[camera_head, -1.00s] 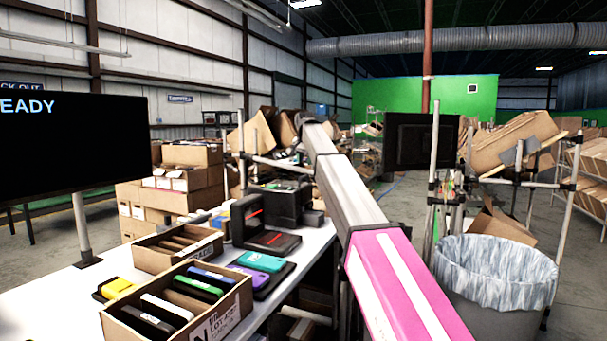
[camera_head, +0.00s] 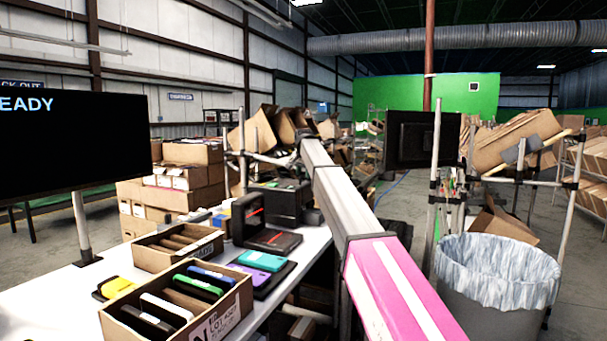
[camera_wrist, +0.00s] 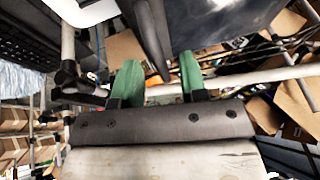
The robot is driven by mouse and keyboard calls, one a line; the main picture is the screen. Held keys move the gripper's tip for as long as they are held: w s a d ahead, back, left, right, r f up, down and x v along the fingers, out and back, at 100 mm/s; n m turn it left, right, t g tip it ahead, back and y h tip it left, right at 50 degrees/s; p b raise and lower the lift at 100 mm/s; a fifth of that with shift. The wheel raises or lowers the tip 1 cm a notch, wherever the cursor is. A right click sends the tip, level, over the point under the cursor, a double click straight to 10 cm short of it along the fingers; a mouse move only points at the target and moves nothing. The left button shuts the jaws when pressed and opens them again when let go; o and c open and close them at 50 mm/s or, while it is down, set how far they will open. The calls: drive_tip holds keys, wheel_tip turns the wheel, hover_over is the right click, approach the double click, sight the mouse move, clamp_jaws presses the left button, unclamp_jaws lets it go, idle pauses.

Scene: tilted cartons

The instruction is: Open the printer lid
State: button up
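A black boxy device (camera_head: 288,203), which looks like the printer, stands at the far end of the white table in the head view. I cannot make out its lid clearly there. My gripper's two green fingers (camera_wrist: 160,82) are spread apart in the wrist view. A dark, thin edge (camera_wrist: 152,38) reaches down between the fingertips, beside a large dark surface (camera_wrist: 205,18). I cannot tell whether these belong to the printer or whether a finger touches them. In the head view my arm reaches forward, and the gripper itself cannot be made out.
A black scanner-like stand (camera_head: 262,228) is in front of the boxy device. Open cartons (camera_head: 215,315) and phone-like items (camera_head: 262,261) crowd the near table. A monitor (camera_head: 70,145) stands at left. A lined bin (camera_head: 497,280) and metal poles (camera_head: 437,180) are at right.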

drive_tip(key=shift+f, duration=0.1)
clamp_jaws()
drive_tip(key=shift+w, duration=0.1)
